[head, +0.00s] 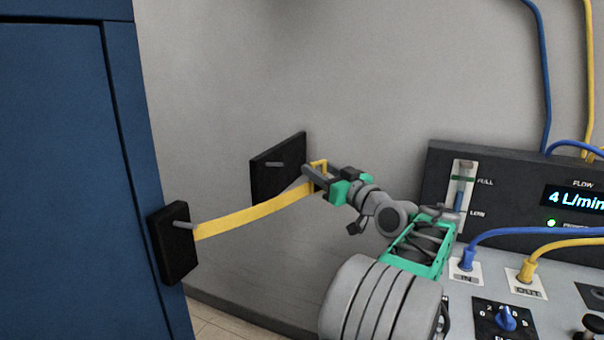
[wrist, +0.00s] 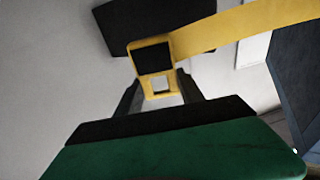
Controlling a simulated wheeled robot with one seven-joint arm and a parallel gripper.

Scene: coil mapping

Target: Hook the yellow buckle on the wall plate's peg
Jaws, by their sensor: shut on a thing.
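My gripper (head: 314,177) is shut on the yellow buckle (head: 321,166), in front of the black wall plate (head: 262,181). The buckle also shows in the wrist view (wrist: 154,67), a yellow frame with openings, between my fingers. A yellow strap (head: 255,214) runs from the buckle to a black block (head: 176,262) on the blue cabinet. The wall plate's grey peg (head: 273,164) sticks out to the left of the buckle in the head view. The buckle looks apart from the peg there. In the wrist view the plate (wrist: 140,20) is behind the buckle and its peg is not visible.
A blue cabinet (head: 70,170) fills the left side. At right stands a dark flow panel (head: 500,170) with blue and yellow hoses plugged in below it. The grey wall (head: 300,80) above the plate is clear.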

